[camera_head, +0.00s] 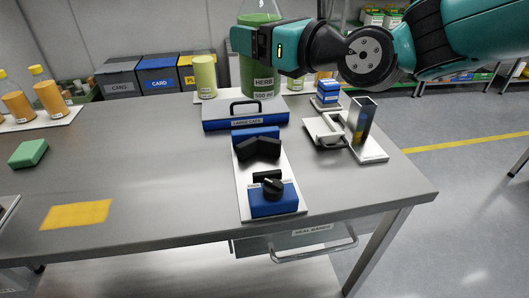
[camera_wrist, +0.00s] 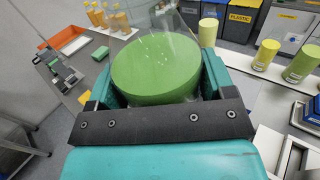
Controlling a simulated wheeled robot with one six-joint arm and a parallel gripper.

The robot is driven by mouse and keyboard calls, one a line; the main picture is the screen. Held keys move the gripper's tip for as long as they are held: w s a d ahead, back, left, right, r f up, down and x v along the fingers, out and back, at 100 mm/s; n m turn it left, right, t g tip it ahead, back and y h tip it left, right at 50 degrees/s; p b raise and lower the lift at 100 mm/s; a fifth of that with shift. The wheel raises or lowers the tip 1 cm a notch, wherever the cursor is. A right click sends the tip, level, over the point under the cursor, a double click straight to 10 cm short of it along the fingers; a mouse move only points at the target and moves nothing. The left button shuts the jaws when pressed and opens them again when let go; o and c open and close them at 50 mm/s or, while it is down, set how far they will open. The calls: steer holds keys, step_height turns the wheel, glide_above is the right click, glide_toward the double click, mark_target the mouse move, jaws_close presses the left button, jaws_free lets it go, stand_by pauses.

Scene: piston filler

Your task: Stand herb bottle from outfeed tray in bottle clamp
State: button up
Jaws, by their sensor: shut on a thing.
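The herb bottle (camera_head: 261,87) is clear, filled with green liquid and labelled HERB 500 ml. My gripper (camera_head: 258,42) is shut around its body and holds it upright at the back of the bench. In the wrist view the green liquid (camera_wrist: 156,70) shows between the two teal fingers (camera_wrist: 160,82). The bottle's base meets the case's back edge in the picture, so I cannot tell its height above the bench. What looks like the bottle clamp, with black angled jaws (camera_head: 258,149), a knob and blue blocks on a white plate (camera_head: 242,190), stands nearer and empty. The outfeed tray (camera_head: 299,91) seems to be the pale one behind.
A blue-grey case (camera_head: 222,116) with a black handle lies between bottle and clamp. A white device (camera_head: 322,128) and a tall shiny block (camera_head: 362,121) stand right. Orange bottles (camera_head: 48,98) and a green sponge (camera_head: 28,153) are left. The bench left of the clamp is mostly clear.

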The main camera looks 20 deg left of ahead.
step_height(320, 180, down, 18)
steer(key=b, duration=0.3)
steer(key=shift+b, duration=0.35)
